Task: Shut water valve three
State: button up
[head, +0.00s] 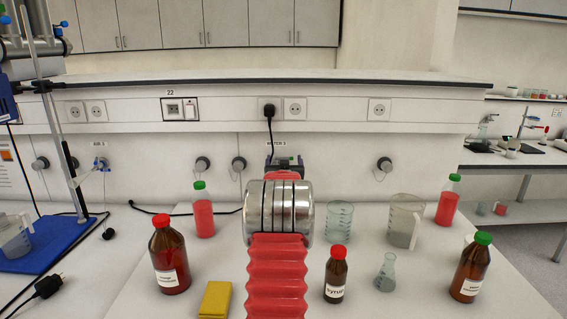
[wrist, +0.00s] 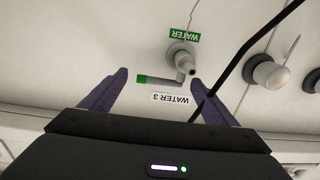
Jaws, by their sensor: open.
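Water valve three (wrist: 183,57) is a metal tap on the white wall panel in the wrist view, which looks upside down. Its lever (wrist: 158,80) has a green tip and points sideways to the left. A "WATER 3" label (wrist: 171,99) and a green "WATER" tag (wrist: 184,37) mark it. My gripper (wrist: 160,79) is open, with the lever showing between its two dark fingers. I cannot tell whether either finger touches it.
A black cable (head: 270,135) hangs beside the valve, passing near the right finger in the wrist view. Wall knobs (head: 384,164) flank the spot. Brown bottles (head: 169,262), a beaker (head: 339,221), a flask (head: 386,275) and a yellow sponge (head: 215,299) stand around my arm on the bench.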

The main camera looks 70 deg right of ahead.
jog(key=shift+a, duration=0.1)
jog(key=v, duration=1.3)
jog(key=shift+a, duration=0.25)
jog(key=shift+s, duration=0.15)
dwell(0.4)
